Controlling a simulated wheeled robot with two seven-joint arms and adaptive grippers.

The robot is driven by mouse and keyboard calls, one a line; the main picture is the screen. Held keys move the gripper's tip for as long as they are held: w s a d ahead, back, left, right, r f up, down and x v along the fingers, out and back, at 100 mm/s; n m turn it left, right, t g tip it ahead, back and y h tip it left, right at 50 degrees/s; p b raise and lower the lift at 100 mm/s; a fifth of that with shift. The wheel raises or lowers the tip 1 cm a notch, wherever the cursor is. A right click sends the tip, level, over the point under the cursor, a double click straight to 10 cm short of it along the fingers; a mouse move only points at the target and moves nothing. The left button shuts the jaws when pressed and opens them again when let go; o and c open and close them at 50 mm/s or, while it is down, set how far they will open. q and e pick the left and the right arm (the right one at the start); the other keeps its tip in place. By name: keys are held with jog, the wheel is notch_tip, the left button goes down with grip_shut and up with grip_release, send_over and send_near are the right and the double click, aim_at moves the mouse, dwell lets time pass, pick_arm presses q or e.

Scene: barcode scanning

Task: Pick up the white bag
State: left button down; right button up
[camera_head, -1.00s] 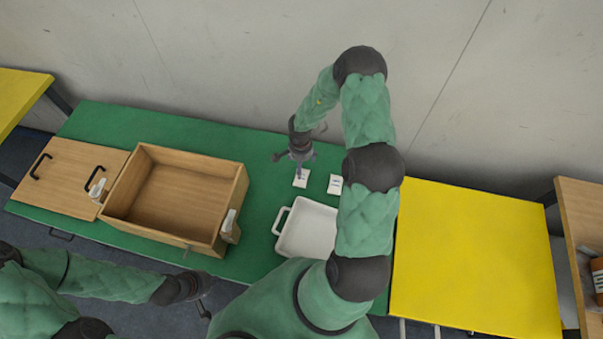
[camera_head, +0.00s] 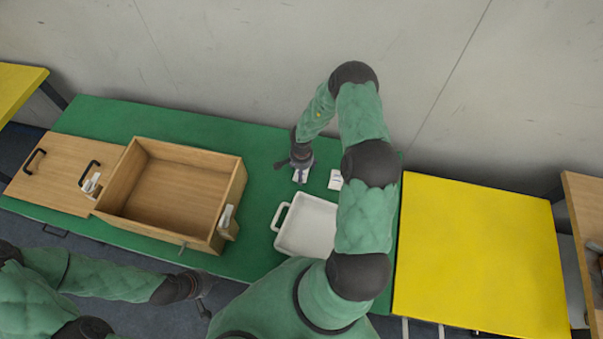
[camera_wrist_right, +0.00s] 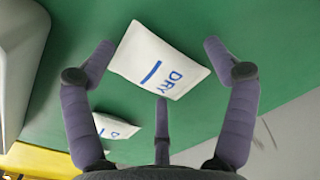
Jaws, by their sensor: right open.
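A white bag (camera_head: 300,177) with blue "DRY" lettering lies on the green table. It also shows large in the right wrist view (camera_wrist_right: 155,62). My right gripper (camera_head: 298,165) is right over this bag, pointing down and open. In the right wrist view its fingers are spread around the bag; whether they touch it I cannot tell. A second white bag (camera_head: 336,180) lies just to the right, also seen in the right wrist view (camera_wrist_right: 112,127), partly behind a finger. My left gripper (camera_head: 205,293) is low in front of the table, empty, its fingers apart.
A white tray (camera_head: 284,246) with a handle stands in front of the bags, partly hidden by my right arm. An open wooden box (camera_head: 130,221) stands left, beside a wooden panel (camera_head: 50,177) with black handles. A yellow table (camera_head: 480,255) is at right. The wall is close behind.

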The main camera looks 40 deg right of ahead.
jog(key=c, duration=1.2)
